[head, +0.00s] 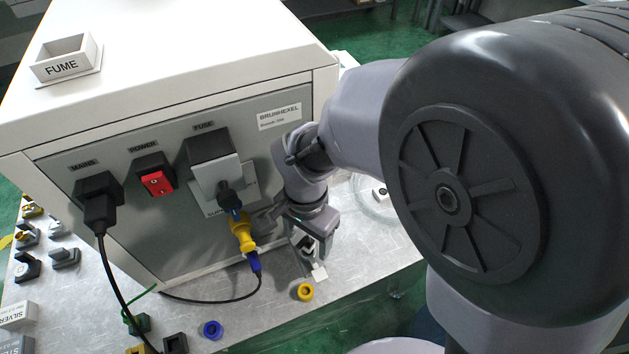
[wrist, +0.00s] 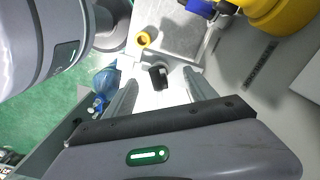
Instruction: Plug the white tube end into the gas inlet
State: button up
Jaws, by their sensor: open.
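My gripper (head: 308,252) is open and points down beside the machine's grey panel, low over the metal bench. In the wrist view its two fingers (wrist: 161,80) stand apart, with a small black piece (wrist: 158,77) on a white base (wrist: 170,97) seen between them. The fingers do not visibly touch it. In the head view a small white piece (head: 319,272) shows just below the fingers. I cannot tell whether it is the white tube end. No gas inlet can be made out; my arm covers the panel's right part.
A yellow-and-blue connector (head: 242,236) with a black cable hangs from the panel close left of my gripper. A yellow ring (head: 305,292) and a blue ring (head: 212,330) lie on the bench (head: 370,255). A black mains plug (head: 100,210) sits at the left.

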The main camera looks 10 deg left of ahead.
jog(key=shift+r+p, duration=1.65)
jog(key=shift+r, duration=0.7)
jog(key=s+d+r+n+t+y+b, duration=0.1)
jog(key=s+d+r+t, duration=0.4)
jog(key=d+r, duration=0.8)
jog(key=s+d+y+b, duration=0.1)
jog(key=s+d+b, duration=0.1)
jog(key=d, duration=0.1)
jog(key=shift+t+b, duration=0.35)
jog(key=shift+t, duration=0.05)
jog(key=shift+d, duration=0.1)
